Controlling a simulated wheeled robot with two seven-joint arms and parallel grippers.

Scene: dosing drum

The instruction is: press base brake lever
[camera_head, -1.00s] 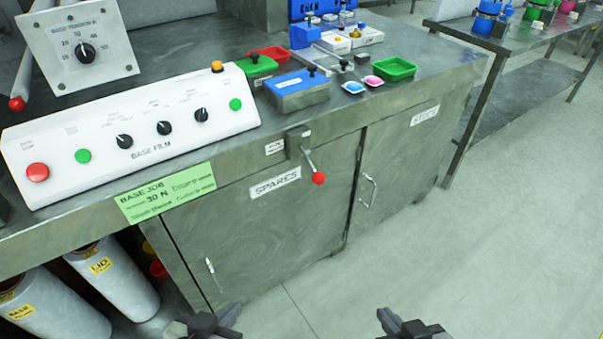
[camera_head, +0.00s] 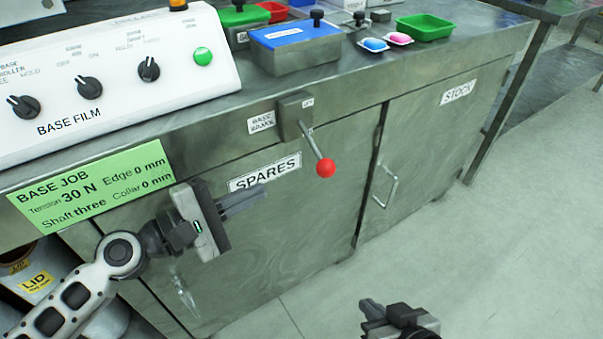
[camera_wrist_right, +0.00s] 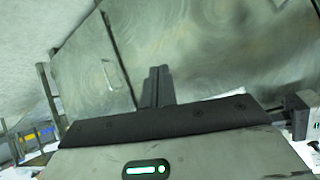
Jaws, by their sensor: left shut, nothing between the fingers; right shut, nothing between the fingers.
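The base brake lever (camera_head: 318,152) juts from a dark bracket on the bench front, beside a small label that seems to read base brake. It slants down to the right and ends in a red ball (camera_head: 326,168). My left gripper (camera_head: 262,197) is shut and empty, in front of the SPARES door, left of the red ball and a little lower, apart from it in the picture. My right gripper (camera_head: 368,304) is low in the head view, below the lever. In the right wrist view its fingers (camera_wrist_right: 157,72) are together and empty, with cabinet doors behind.
The SPARES door (camera_head: 290,225) and STOCK door (camera_head: 425,140) lie under the bench top, with a door handle (camera_head: 385,185) right of the lever. A green job card (camera_head: 95,185) hangs left. A white BASE FILM panel (camera_head: 115,75) stands above. Floor at right is clear.

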